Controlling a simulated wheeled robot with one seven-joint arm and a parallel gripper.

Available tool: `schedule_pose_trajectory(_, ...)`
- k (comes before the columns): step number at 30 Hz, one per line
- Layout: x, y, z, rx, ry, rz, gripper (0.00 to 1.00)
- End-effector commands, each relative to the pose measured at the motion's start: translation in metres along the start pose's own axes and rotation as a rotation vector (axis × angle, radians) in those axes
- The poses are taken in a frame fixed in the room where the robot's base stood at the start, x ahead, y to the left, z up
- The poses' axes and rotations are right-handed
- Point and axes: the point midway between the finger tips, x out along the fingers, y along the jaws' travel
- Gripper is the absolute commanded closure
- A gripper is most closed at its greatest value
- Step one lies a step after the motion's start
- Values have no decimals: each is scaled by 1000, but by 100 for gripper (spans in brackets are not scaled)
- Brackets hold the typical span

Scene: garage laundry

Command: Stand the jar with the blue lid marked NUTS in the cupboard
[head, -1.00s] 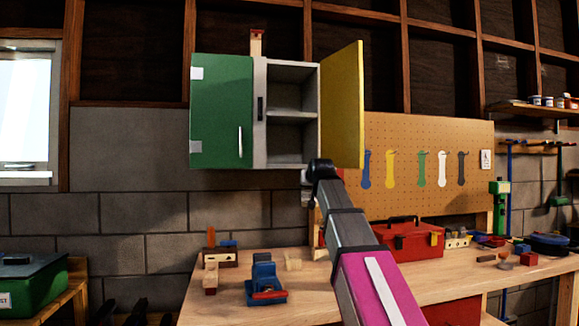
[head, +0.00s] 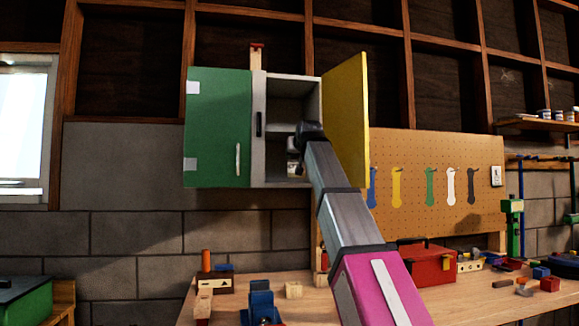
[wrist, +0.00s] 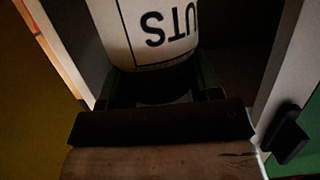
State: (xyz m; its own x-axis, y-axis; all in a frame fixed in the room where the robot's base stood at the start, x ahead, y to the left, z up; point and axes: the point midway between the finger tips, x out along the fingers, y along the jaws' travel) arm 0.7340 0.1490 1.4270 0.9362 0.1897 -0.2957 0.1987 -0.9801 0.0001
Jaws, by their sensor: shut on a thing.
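The open cupboard (head: 258,160) hangs on the wall in the head view, with its green door (head: 217,130) on the left and its yellow door (head: 346,120) swung out on the right. My gripper (head: 297,150) is at the cupboard's open front, at its lower compartment. In the wrist view my gripper (wrist: 158,92) is shut on the NUTS jar (wrist: 150,30), whose white label shows upside down with "UTS" readable. A small pale part of the jar (head: 294,167) shows below my gripper in the head view. Its blue lid is not visible.
The upper compartment (head: 290,88) looks empty. The yellow door stands close to the right of my arm. Below are a workbench (head: 300,305) with wooden blocks and a red toolbox (head: 425,262), and a pegboard (head: 440,155) on the right.

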Motion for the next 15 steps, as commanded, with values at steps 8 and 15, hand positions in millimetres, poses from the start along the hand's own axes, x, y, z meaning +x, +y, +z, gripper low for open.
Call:
schedule_pose_trajectory(8, 60, 0, -20, 0, 0, 0, 75)
schedule_pose_trajectory(15, 77, 0, -24, 0, 2, 0, 75)
